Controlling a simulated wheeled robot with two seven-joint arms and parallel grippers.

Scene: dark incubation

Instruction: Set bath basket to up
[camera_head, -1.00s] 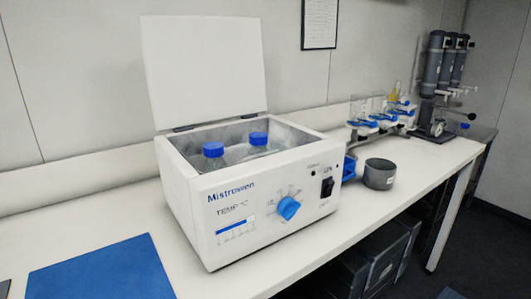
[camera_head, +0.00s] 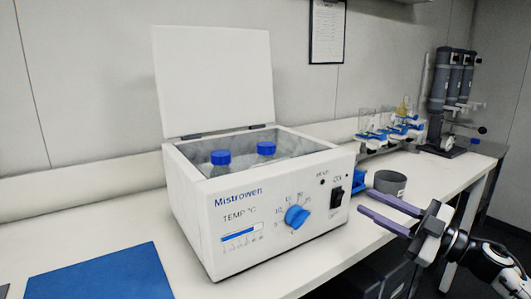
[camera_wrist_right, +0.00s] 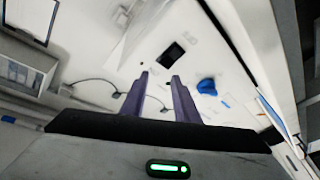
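The white Mistrowen bath (camera_head: 270,238) stands on the bench with its lid (camera_head: 214,85) raised. Two bottles with blue caps, a left one (camera_head: 221,158) and a right one (camera_head: 266,149), sit inside the tub; the basket itself cannot be made out. The front has a blue knob (camera_head: 297,217) and a black switch (camera_head: 336,197). My right gripper (camera_head: 374,203) is open and empty, right of the bath's front, its purple fingers pointing toward it. In the right wrist view the fingers (camera_wrist_right: 160,92) are apart, with the black switch (camera_wrist_right: 171,54) and blue knob (camera_wrist_right: 207,86) beyond. My left gripper is not in view.
A grey round pot (camera_head: 390,184) stands right of the bath, near my right gripper. A blue mat (camera_head: 100,275) lies at the front left. Glassware with blue parts (camera_head: 385,131) stands farther back right. Bare bench (camera_head: 60,245) lies left of the bath.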

